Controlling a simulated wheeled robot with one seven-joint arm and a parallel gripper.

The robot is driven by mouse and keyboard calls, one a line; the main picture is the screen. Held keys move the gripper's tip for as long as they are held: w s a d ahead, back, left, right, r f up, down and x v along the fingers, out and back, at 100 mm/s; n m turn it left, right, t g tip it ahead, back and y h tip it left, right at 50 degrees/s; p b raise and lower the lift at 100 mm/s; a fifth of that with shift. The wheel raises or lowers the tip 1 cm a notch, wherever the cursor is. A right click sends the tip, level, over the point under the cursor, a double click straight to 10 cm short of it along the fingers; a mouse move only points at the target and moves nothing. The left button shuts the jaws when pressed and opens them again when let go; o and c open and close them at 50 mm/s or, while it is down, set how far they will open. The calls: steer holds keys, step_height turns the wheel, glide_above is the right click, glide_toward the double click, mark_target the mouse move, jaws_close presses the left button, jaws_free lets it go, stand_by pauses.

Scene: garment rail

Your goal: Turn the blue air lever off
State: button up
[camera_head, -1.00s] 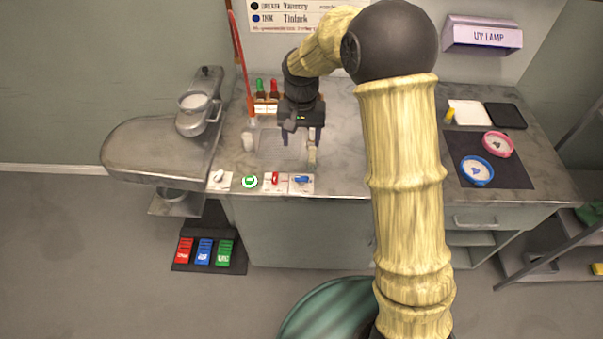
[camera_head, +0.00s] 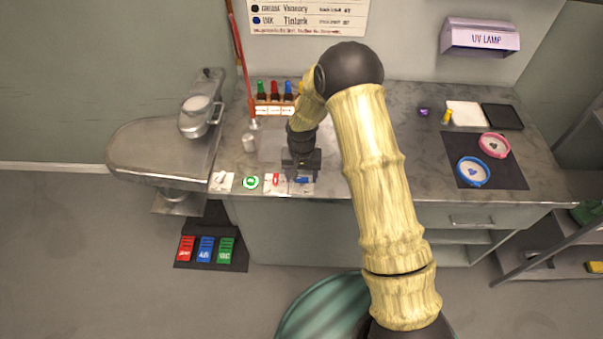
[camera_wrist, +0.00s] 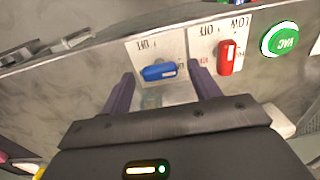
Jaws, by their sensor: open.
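The blue lever (camera_head: 302,181) sits on a white plate at the front edge of the counter. In the wrist view the blue lever (camera_wrist: 159,72) lies crosswise on its plate, near an "OFF" label. My gripper (camera_head: 301,177) is low over the counter, right behind the blue lever. In the wrist view my gripper (camera_wrist: 160,88) is open, with its two dark fingers either side of the near edge of the lever's plate. Nothing is between the fingertips but the plate and counter. Contact with the lever cannot be told.
A red lever (camera_wrist: 227,57) on its own plate is close beside the right finger. Several dropper bottles (camera_head: 274,92) stand behind. The counter's front edge is close.

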steer(key=shift+f, duration=0.1)
steer(key=c, duration=1)
steer(key=shift+n, duration=0.4)
steer(key=n+b, duration=0.1)
steer(key=n, duration=0.7)
steer(key=shift+b, duration=0.4)
steer(key=n, duration=0.4)
steer(key=shift+n, duration=0.3)
steer(key=n, duration=0.4)
steer(key=shift+n+p, duration=0.3)
steer(key=shift+p, duration=0.1)
